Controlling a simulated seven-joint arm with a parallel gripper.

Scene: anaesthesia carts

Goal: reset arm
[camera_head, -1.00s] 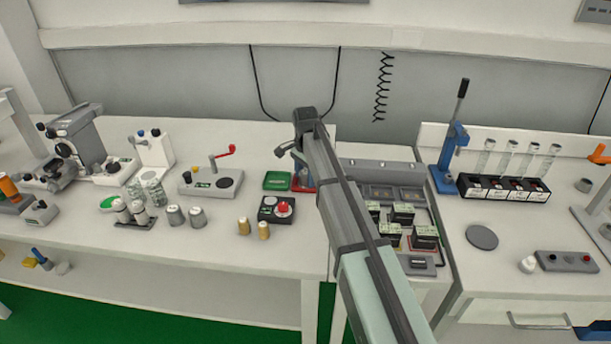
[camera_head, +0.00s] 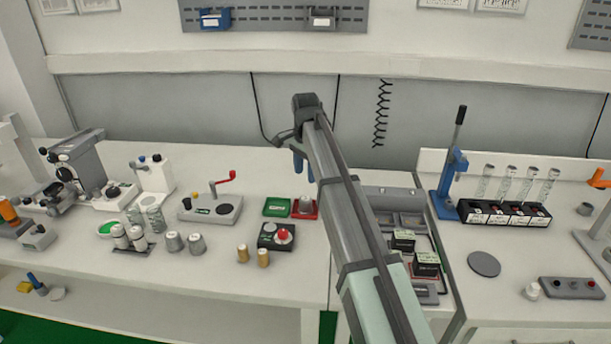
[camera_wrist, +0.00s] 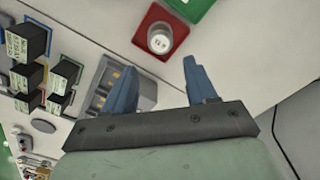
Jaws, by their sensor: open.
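My gripper (camera_head: 304,166) is open and empty, with two blue fingers apart; it also shows in the wrist view (camera_wrist: 160,85). In the head view it hangs above the back of the bench, behind and above a small red tray (camera_head: 312,214). A grey cylinder with a pale top (camera_head: 304,205) stands in that tray, clear of my fingers. The wrist view shows the same cylinder (camera_wrist: 160,40) beyond the fingertips. My arm hides part of the unit on its right.
A green tray (camera_head: 277,206) sits beside the red one. A black box with a red button (camera_head: 283,235) stands in front. Dark labelled blocks (camera_head: 426,264) sit right of my arm. A blue lever press (camera_head: 451,170) stands farther right. The air around my gripper looks clear.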

